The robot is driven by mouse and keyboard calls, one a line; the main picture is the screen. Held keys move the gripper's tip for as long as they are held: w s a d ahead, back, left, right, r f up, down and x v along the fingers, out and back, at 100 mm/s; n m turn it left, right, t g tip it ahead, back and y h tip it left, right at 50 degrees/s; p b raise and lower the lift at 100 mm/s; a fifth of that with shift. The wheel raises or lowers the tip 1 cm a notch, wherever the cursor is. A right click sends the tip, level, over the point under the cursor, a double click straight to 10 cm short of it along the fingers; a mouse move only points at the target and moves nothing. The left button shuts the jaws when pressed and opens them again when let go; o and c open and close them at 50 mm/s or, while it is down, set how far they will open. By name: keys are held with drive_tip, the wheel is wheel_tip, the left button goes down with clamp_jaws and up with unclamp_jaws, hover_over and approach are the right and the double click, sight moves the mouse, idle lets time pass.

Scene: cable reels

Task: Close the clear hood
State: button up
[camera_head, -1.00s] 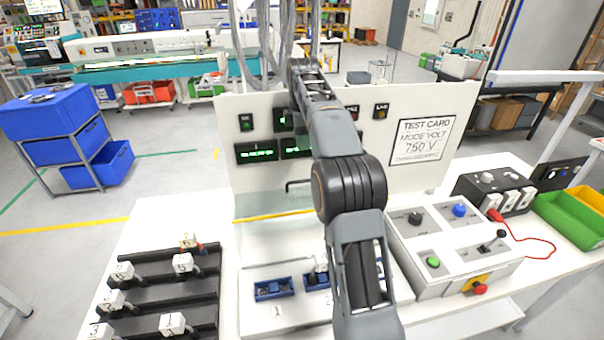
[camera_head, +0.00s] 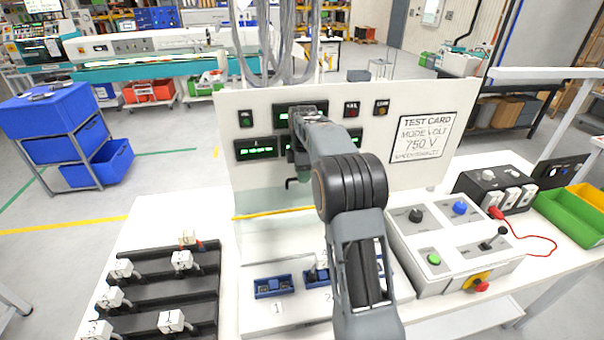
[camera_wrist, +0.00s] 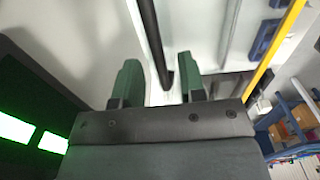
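The clear hood (camera_head: 262,202) is a pale see-through panel in front of the white test panel, with a yellow strip (camera_head: 272,213) along its near edge. It stands raised above the blue sockets. Its dark handle bar (camera_head: 290,184) shows just left of my arm. In the wrist view the bar (camera_wrist: 151,35) runs between the two green fingers of my gripper (camera_wrist: 158,75). The fingers stand apart, with gaps on both sides of the bar. The yellow strip also crosses the wrist view (camera_wrist: 275,50). In the head view my arm hides most of the gripper and the hood's right part.
Blue sockets (camera_head: 273,287) lie on the white base below the hood. A black rack (camera_head: 165,290) with white numbered plugs is at left. A grey control box (camera_head: 455,245) with knobs is at right. The white panel (camera_head: 340,110) with green displays stands close behind the gripper.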

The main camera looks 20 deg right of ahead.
drive_tip(key=shift+f, duration=0.25)
drive_tip(key=shift+c, duration=0.2)
clamp_jaws()
idle(0.3)
